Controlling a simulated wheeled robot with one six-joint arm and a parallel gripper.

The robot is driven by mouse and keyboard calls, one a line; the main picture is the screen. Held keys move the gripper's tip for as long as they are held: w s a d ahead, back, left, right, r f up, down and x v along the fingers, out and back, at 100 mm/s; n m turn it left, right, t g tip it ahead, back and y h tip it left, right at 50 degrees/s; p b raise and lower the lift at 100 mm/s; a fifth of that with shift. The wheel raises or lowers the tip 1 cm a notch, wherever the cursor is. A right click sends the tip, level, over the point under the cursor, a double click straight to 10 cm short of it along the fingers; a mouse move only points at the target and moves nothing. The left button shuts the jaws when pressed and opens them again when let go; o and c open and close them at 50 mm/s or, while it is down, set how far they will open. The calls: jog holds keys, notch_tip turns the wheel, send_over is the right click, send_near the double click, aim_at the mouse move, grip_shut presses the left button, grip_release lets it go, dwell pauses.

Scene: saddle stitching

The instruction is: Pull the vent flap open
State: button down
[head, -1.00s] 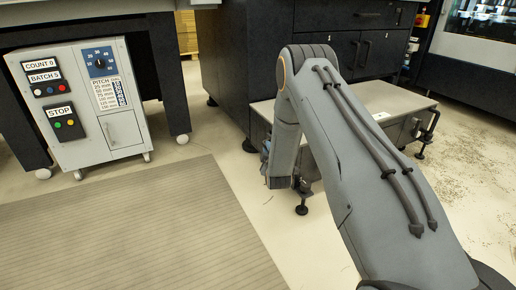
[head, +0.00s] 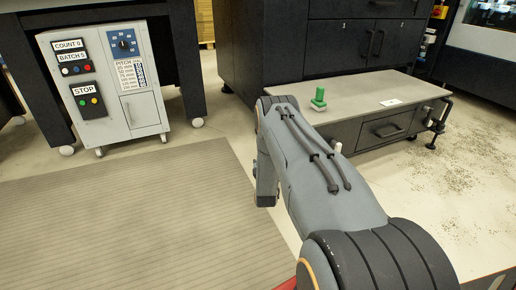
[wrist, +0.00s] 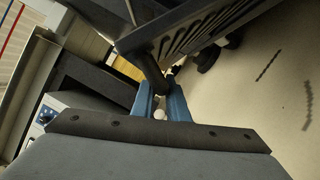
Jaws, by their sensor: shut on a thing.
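In the wrist view, a dark slatted panel (wrist: 205,28), which looks like the vent flap, slants across the top. A dark bar-like handle (wrist: 152,70) runs down from it between my fingers. My gripper (wrist: 161,94) has two blue fingers and is shut on this handle. The slatted panel is tilted in the picture; how far it stands open cannot be told. In the head view my arm hides the flap and handle, and the fingers do not show clearly.
A low grey bench (head: 372,92) with a drawer carries a green-topped item (head: 318,98). Dark cabinets (head: 365,40) stand behind it. A control cabinet (head: 108,85) stands at left beside a ribbed mat (head: 120,225). Open floor lies right, with scattered specks.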

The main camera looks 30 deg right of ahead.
notch_tip(320, 180, down, 7)
jog(key=b, duration=0.1)
jog(key=shift+d+b, duration=0.15)
jog(key=shift+b, duration=0.25)
dwell(0.4)
jog(key=c, duration=2)
grip_release()
jog(key=shift+d, duration=0.1)
jog(key=p+v, duration=0.3)
jog(key=v, duration=0.5)
jog(key=shift+f+p, duration=0.2)
jog(key=shift+p, duration=0.2)
